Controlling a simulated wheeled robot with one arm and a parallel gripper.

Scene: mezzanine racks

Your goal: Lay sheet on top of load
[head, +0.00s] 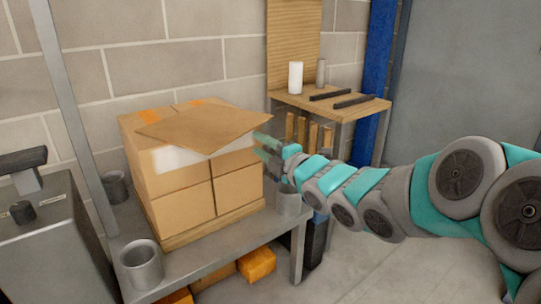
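The load (185,193) is a stack of cardboard boxes on a thin wooden base, standing on a grey metal table. The sheet (205,128), flat brown cardboard, lies over the top of the load, turned at an angle to it. One corner of the sheet overhangs towards my gripper, and orange tape and box tops show behind it. My gripper (265,148) is at the right of the load, close to the sheet's right corner. Its fingers are small and blurred, so I cannot tell whether they touch the sheet or are open or shut.
The grey table (215,254) has a post at its left and metal cups (141,264) around the load. A wooden stand (345,108) with a white roll (295,77) and dark bars is behind my arm. A grey machine (45,240) stands at left. Orange boxes (257,264) sit below the table.

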